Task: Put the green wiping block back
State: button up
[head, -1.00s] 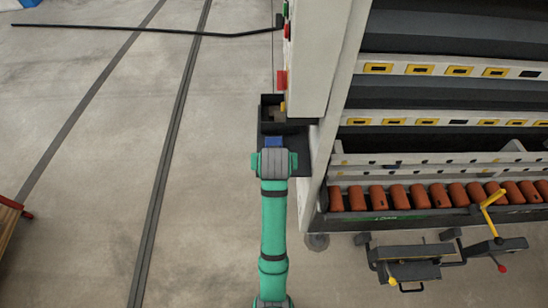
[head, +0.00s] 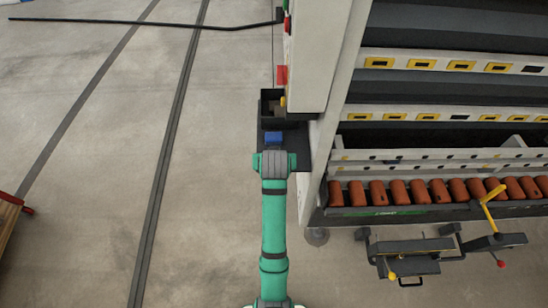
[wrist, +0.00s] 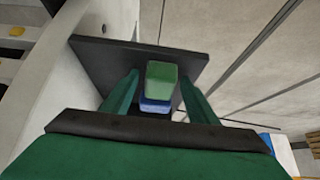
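The wiping block (wrist: 161,82) shows a green part and a blue part (wrist: 155,105) in the wrist view. I cannot tell whether these are one piece or two. It is at the dark shelf plate (wrist: 190,57). My gripper (wrist: 160,74) has a green finger on each side of it, with a visible gap on the left. The fingers look open. In the head view a blue piece (head: 274,138) shows on the dark shelf (head: 297,150), just beyond my arm's end. The green part and the fingers are hidden there.
A small dark open box (head: 270,110) stands at the shelf's far end, against the pale machine side (head: 313,60). Racks with orange rollers (head: 420,191) are on the right. A trolley-like device (head: 415,258) stands below them. Floor on the left is open.

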jog(key=shift+r, duration=0.1)
jog(key=shift+r, duration=0.25)
jog(key=v, duration=1.1)
jog(key=s+f+t, duration=0.4)
jog(key=s+f, duration=0.5)
jog(key=s, duration=0.3)
jog(key=s+r+t, duration=0.2)
jog(key=s+r, duration=0.2)
jog(key=s, duration=0.5)
jog(key=s+r+t, duration=0.2)
jog(key=s+r, duration=0.2)
jog(key=s, duration=0.5)
jog(key=shift+s+a+r+t, duration=0.25)
jog(key=shift+s+a+t, duration=0.05)
jog(key=shift+s+t, duration=0.1)
